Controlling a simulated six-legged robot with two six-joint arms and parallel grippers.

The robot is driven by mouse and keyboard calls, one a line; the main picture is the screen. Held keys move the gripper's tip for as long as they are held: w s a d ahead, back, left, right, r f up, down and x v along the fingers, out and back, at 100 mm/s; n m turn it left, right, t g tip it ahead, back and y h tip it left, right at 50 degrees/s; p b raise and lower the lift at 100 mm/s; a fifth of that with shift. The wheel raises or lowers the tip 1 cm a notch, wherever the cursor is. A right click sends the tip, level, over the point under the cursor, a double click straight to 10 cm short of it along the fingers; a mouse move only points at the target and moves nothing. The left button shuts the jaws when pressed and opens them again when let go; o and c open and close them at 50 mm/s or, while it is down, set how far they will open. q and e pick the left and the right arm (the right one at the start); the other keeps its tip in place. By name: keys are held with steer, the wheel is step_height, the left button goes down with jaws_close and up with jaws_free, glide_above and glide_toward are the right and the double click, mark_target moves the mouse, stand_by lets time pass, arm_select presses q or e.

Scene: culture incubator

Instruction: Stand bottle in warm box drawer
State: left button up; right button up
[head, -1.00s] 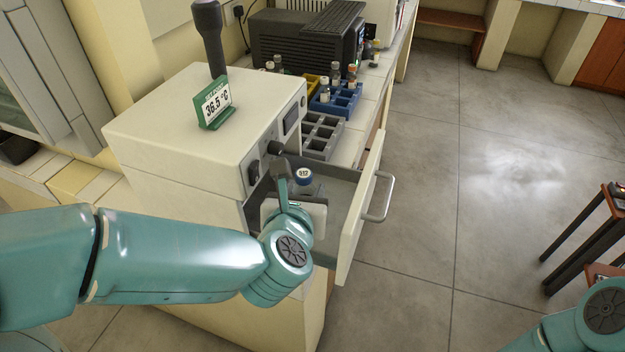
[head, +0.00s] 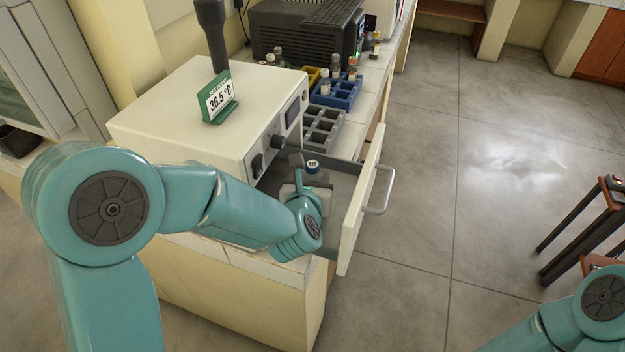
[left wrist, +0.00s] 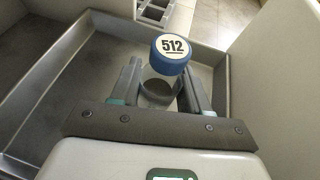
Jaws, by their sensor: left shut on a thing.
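The bottle (left wrist: 165,72) has a blue cap with a white top marked 512 and a clear body. In the head view its cap (head: 312,166) shows inside the open drawer (head: 362,205) of the white warm box (head: 190,105). My left gripper (left wrist: 160,88) is shut on the bottle, with one finger on each side of its body, and is down between the drawer walls. The bottle looks upright; its base is hidden, so I cannot tell whether it touches the drawer floor. My right arm shows at the lower right of the head view, but its gripper is out of view.
A green sign reading 36.5 °C (head: 218,97) stands on the box. Behind the drawer are an empty grey rack (head: 322,128) and a blue rack (head: 338,92) with small bottles. A dark machine (head: 300,35) stands farther back. The drawer's far part is bare.

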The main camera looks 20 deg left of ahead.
arm_select(q)
steer(key=shift+s+r, duration=0.1)
steer(key=shift+f, duration=0.2)
steer(key=o, duration=0.6)
steer(key=shift+b, duration=0.3)
steer(key=o, duration=0.5)
steer(key=shift+c, duration=0.2)
